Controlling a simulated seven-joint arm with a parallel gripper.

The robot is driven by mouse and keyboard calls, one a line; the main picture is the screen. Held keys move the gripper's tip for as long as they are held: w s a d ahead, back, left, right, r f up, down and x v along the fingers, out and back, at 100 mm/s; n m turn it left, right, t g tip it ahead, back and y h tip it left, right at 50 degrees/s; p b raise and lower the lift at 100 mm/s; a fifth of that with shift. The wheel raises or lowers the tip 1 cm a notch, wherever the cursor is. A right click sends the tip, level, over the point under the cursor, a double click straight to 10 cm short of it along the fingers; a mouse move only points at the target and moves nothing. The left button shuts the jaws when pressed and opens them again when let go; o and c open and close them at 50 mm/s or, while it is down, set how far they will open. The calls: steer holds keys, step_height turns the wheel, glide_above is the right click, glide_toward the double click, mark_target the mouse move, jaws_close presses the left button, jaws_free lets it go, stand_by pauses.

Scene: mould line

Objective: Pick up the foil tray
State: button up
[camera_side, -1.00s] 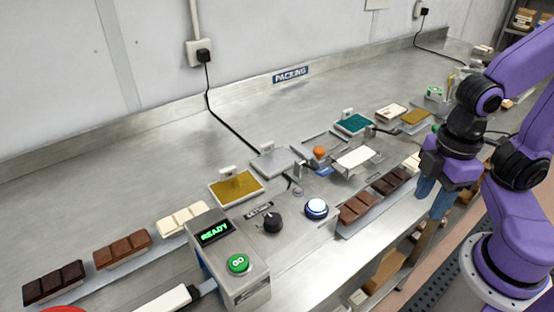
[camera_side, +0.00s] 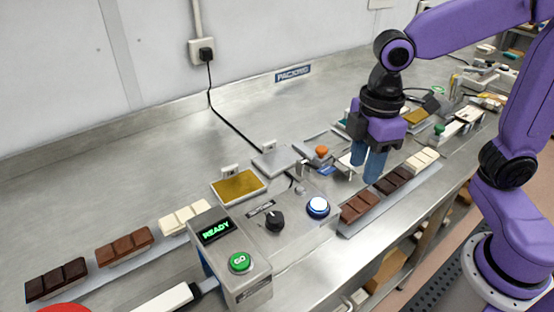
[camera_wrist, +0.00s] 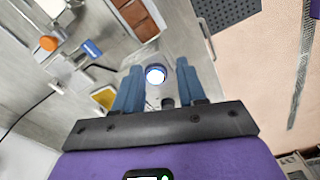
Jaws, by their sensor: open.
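A flat silver tray (camera_side: 277,161) lies on the steel bench in the side view, in front of a small white tag. Beside it lies a shallow pale tray with a gold sheet (camera_side: 238,186), which also shows in part in the wrist view (camera_wrist: 104,97). I cannot tell for certain which of these is the foil tray. My gripper (camera_side: 367,164) points down to the right of both, above the bench near the brown chocolate bars. In the wrist view my gripper (camera_wrist: 158,75) has its two blue fingers apart, with nothing held between them.
A control box (camera_side: 230,255) with a READY display and green button stands in front. A dial (camera_side: 274,220) and a lit blue-ringed button (camera_side: 317,207) sit nearby. Chocolate bars (camera_side: 360,207) line the front edge. An orange knob (camera_side: 321,150) stands near the silver tray.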

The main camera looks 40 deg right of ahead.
steer(key=w+a+r+n, duration=0.1)
steer(key=w+a+r, duration=0.15)
steer(key=w, duration=0.75)
steer(key=n, duration=0.3)
glide_above(267, 143)
step_height(267, 143, down, 2)
step_height(267, 143, down, 16)
steer(key=shift+f, duration=0.2)
steer(key=shift+c, duration=0.3)
jaws_close()
